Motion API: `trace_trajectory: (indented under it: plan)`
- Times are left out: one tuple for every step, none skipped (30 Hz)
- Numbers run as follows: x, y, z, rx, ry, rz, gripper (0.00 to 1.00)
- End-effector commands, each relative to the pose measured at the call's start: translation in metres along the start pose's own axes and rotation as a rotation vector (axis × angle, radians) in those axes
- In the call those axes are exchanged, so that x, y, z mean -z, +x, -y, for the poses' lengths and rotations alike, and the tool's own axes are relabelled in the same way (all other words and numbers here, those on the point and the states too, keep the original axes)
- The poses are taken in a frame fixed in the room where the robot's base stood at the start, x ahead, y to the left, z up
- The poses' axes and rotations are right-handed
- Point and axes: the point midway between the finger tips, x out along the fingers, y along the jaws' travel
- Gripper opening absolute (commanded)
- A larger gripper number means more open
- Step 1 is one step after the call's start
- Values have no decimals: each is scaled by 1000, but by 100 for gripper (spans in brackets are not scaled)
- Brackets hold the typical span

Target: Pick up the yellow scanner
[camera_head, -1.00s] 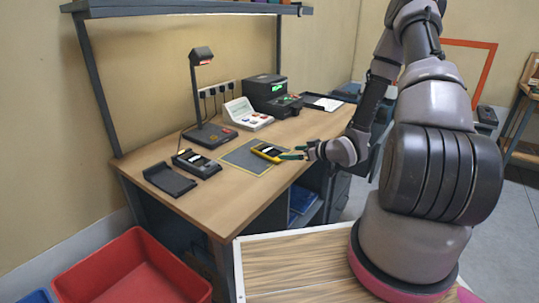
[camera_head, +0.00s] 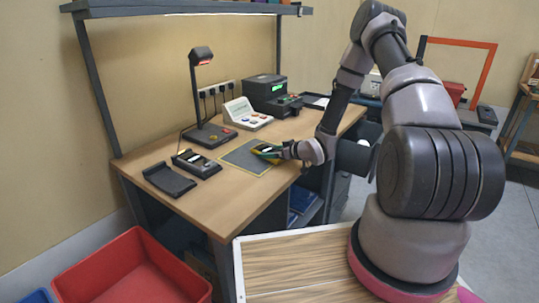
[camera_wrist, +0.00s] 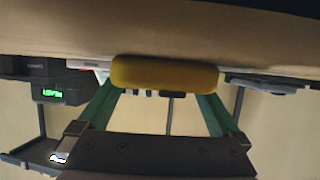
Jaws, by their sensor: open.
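The yellow scanner (camera_head: 266,150) lies on the dark grey mat (camera_head: 240,158) on the wooden desk. My gripper (camera_head: 272,152) is low over the mat at the scanner, its green fingers reaching it from the right and partly hiding it. In the wrist view the scanner (camera_wrist: 165,74) shows as a yellow bar across the far ends of my green fingers (camera_wrist: 160,100), one finger on each side of it. The fingers are apart. Whether they touch the scanner I cannot tell.
A stand with a lamp head (camera_head: 209,134), a white button console (camera_head: 246,113) and a dark machine with a green display (camera_head: 270,94) stand behind the mat. Dark devices (camera_head: 197,163) lie to its left. A red bin (camera_head: 130,272) is at the front left. The desk's front is clear.

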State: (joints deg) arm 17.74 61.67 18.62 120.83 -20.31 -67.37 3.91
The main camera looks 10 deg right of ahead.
Motion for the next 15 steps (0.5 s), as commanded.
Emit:
trace_trajectory:
  plan:
    - [0,0,0,0,0,0,100]
    - [0,0,0,0,0,0,100]
    - [0,0,0,0,0,0,100]
    - [0,0,0,0,0,0,100]
    - [0,0,0,0,0,0,88]
    - [0,0,0,0,0,0,73]
    - [0,0,0,0,0,0,62]
    - [0,0,0,0,0,0,50]
    - [0,0,0,0,0,0,35]
    - [0,0,0,0,0,0,24]
    - [0,0,0,0,-1,-1,18]
    - [0,0,0,0,-1,-1,18]
    - [0,0,0,0,-1,-1,18]
    - [0,0,0,0,-1,-1,18]
    - [0,0,0,0,-1,-1,18]
